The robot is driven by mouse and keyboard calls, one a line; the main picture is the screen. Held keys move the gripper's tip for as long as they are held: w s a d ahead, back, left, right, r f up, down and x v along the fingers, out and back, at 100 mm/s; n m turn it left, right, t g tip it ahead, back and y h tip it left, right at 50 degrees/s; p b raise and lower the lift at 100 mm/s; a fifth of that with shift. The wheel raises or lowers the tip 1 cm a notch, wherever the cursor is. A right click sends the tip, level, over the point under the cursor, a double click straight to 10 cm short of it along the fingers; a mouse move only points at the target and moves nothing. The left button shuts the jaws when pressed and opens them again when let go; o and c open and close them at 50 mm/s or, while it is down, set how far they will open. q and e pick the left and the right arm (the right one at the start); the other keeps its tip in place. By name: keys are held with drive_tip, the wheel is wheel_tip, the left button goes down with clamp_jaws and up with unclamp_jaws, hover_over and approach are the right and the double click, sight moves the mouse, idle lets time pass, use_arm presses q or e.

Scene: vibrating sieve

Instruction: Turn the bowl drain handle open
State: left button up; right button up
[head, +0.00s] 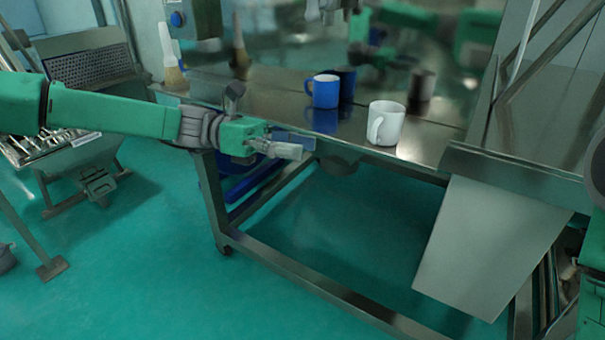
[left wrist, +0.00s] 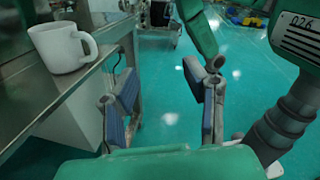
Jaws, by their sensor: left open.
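My left gripper (head: 295,145) reaches in from the left and sits at the front edge of the steel table, jaws open and empty. In the left wrist view its two fingers (left wrist: 163,110) stand wide apart with only floor between them. A dark round part (head: 338,166) hangs under the table's front edge, just right of and below the fingertips. It may be the bowl drain, but I cannot make out a handle on it. My right gripper is not in view.
A white mug (head: 385,123) stands near the table's front edge; it also shows in the left wrist view (left wrist: 62,47). A blue mug (head: 323,92) stands behind. A slanted metal panel (head: 490,245) hangs at right. Below the steel table (head: 270,95) is an open frame.

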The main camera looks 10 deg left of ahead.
use_arm(q)
drive_tip(key=shift+y, duration=0.5)
drive_tip(key=shift+s+d+f, duration=0.25)
drive_tip(key=shift+s+f, duration=0.05)
drive_tip(key=shift+f, duration=0.25)
drive_tip(key=shift+s+d+f, duration=0.2)
drive_tip(key=shift+s+f, duration=0.15)
drive_tip(key=shift+f, duration=0.25)
drive_tip(key=shift+s+d+f, duration=0.25)
drive_tip(key=shift+s+f, duration=0.05)
drive_tip(key=shift+f, duration=0.25)
drive_tip(key=s+d+f+m+y, duration=0.1)
drive_tip(key=s+f+m+y, duration=0.15)
drive_tip(key=s+f, duration=0.45)
drive_tip(key=s+f+m+y, duration=0.1)
drive_tip(key=s+f+y, duration=0.2)
drive_tip(key=f, duration=0.8)
drive_tip(key=s+d+f+m+y, duration=0.1)
drive_tip(key=s+f+m+y, duration=0.15)
drive_tip(key=s+f, duration=0.4)
drive_tip(key=s+a+f+m+t+y, duration=0.1)
drive_tip(key=s+a+f+m+y, duration=0.55)
drive_tip(key=s+a+f, duration=0.35)
drive_tip(key=s+a+m+t+y, duration=0.2)
drive_tip(key=s+a+m, duration=0.1)
drive_tip(key=a+m, duration=0.4)
drive_tip(key=a, duration=0.2)
drive_tip(key=shift+a+f, duration=0.4)
